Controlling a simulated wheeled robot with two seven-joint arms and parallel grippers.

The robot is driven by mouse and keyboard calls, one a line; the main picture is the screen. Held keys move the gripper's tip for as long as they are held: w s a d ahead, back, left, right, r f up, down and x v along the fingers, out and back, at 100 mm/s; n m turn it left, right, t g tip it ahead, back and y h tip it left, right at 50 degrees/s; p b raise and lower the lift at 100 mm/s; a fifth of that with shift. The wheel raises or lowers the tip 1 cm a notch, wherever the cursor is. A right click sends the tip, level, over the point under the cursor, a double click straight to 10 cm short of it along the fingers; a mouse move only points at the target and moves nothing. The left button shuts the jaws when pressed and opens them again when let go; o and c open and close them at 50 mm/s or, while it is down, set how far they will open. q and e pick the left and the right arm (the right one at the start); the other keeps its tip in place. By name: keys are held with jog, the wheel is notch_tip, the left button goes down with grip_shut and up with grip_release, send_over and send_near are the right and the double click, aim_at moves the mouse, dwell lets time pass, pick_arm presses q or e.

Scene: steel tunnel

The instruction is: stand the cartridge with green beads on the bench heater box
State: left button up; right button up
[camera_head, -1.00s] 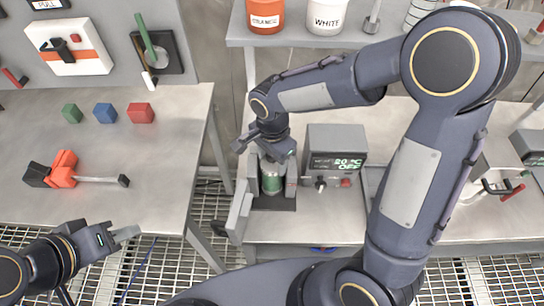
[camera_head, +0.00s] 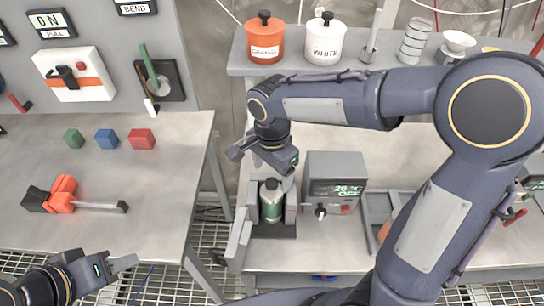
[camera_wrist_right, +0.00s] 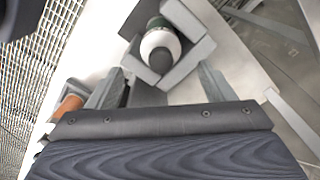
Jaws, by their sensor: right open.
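The cartridge with green beads (camera_head: 271,204) stands upright between the grey walls of the bench heater box (camera_head: 268,231). Its light shoulder and dark cap (camera_wrist_right: 165,52) show in the right wrist view, inside the box's grey bracket (camera_wrist_right: 196,52). The box's grey flap (camera_head: 236,240) hangs open at the left. My right gripper (camera_head: 262,164) is open and empty, above and behind the cartridge and apart from it. Its two spread fingers show in the wrist view (camera_wrist_right: 160,88). My left gripper (camera_head: 122,263) is low at the left, away from everything; its jaw opening is unclear.
A control unit (camera_head: 335,180) reading 20 °C OFF stands right of the heater box. A tray (camera_head: 374,205) holding an orange item is further right. Orange (camera_head: 265,42) and white (camera_head: 325,42) pots stand on the back shelf. A separate left table (camera_head: 60,155) holds colored cubes and a tool.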

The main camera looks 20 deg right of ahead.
notch_tip(320, 180, up, 6)
jog(key=f, duration=0.1)
jog(key=s+d+n+t+y, duration=0.2)
jog(key=s+d+n, duration=0.2)
jog(key=s, duration=0.4)
jog(key=s+d+n+t+y, duration=0.1)
jog(key=s+d+n+t, duration=0.2)
jog(key=s+d+n, duration=0.2)
jog(key=s+n, duration=0.1)
jog(key=s, duration=0.2)
jog(key=shift+f+n+t+y, duration=0.3)
jog(key=shift+f+y, duration=0.05)
jog(key=shift+y, duration=0.05)
jog(key=shift+d, duration=0.1)
